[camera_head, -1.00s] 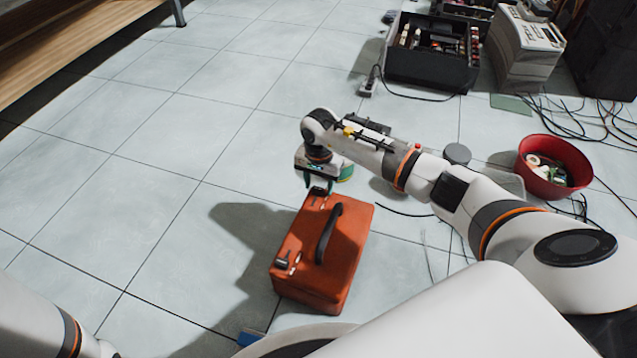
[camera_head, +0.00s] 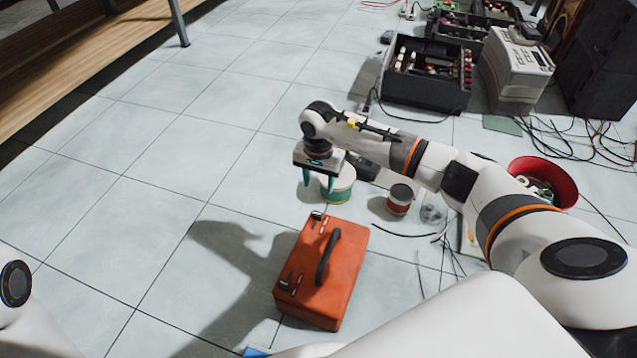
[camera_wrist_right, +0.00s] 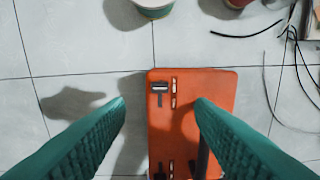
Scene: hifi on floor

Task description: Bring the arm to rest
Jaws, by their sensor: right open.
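My right arm reaches in from the right in the head view, bent at the elbow. Its gripper (camera_head: 321,181) points down and hangs open and empty, above the floor near the far end of an orange toolbox. In the right wrist view the two teal fingers (camera_wrist_right: 160,106) are wide apart with nothing between them that they touch. The orange toolbox (camera_head: 340,283) has a black handle and latches; it also shows below the fingers in the right wrist view (camera_wrist_right: 218,88). Part of my left arm shows at the lower left of the head view; its gripper is out of view.
A green-and-white tape roll or tin (camera_head: 340,186) and a red-and-white can (camera_head: 399,200) stand beyond the toolbox. A red bowl (camera_head: 545,175), loose cables (camera_head: 575,140) and a black crate (camera_head: 425,90) lie right and behind. A wooden bench (camera_head: 90,60) is at upper left. The tiled floor at left is clear.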

